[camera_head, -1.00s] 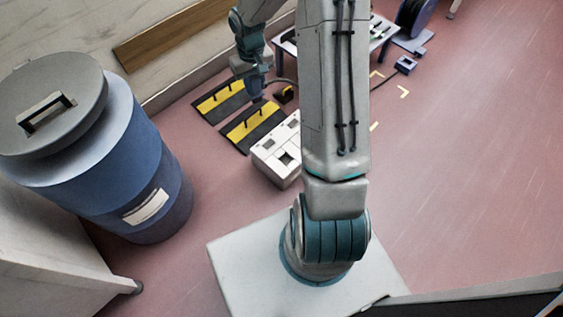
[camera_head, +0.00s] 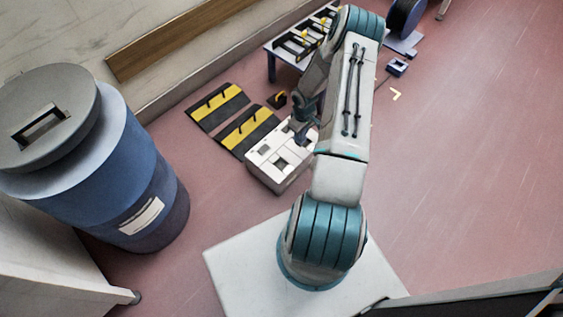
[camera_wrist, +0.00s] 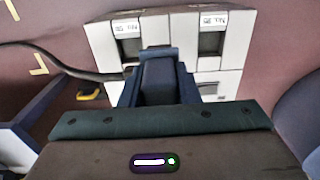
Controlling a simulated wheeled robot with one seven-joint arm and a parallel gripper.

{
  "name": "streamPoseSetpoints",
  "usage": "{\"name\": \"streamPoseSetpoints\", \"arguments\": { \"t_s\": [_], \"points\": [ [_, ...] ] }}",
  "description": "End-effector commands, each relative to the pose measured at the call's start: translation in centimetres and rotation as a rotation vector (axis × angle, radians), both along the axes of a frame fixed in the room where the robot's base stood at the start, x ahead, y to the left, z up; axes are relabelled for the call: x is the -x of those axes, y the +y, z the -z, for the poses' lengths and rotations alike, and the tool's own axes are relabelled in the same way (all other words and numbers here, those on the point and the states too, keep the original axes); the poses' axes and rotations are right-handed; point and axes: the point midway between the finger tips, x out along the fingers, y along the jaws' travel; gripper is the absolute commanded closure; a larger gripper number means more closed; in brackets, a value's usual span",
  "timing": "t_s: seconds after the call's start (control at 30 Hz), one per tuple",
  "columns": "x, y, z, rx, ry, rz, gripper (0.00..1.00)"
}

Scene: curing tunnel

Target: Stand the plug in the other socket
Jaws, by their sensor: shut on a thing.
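My gripper (camera_wrist: 158,88) is shut on the dark plug (camera_wrist: 158,78), which sits between the fingers in the wrist view. A black cable (camera_wrist: 60,66) runs left from it. The white socket box (camera_wrist: 170,30) lies beyond and below, with a dark square opening at upper left (camera_wrist: 131,47) and another at upper right (camera_wrist: 211,43). A lower right opening (camera_wrist: 208,89) is partly covered by my gripper. In the head view, my gripper (camera_head: 301,135) is over the far right part of the box (camera_head: 266,176). The plug's lower end is hidden, so I cannot tell whether it touches a socket.
Two black-and-yellow panels (camera_head: 216,104) lie left of the box. A small black-and-orange object (camera_head: 277,99) lies behind it. A low table (camera_head: 275,52) with several items stands at the back. A blue drum (camera_head: 125,160) stands at left.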

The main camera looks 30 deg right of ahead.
Motion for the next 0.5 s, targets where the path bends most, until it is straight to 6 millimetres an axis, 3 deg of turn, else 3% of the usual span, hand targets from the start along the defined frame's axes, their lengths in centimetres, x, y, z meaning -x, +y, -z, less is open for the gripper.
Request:
{"name": "streamPoseSetpoints", "arguments": {
  "t_s": [0.03, 0.3, 0.5],
  "points": [
    [0.2, 1.4, 1.1, 0.0, 0.004, -0.009, 0.97],
    [1.0, 7.1, 4.7, 0.0, 0.004, -0.007, 0.97],
    [1.3, 9.2, 5.7, 0.001, 0.002, -0.001, 0.97]
  ]
}}
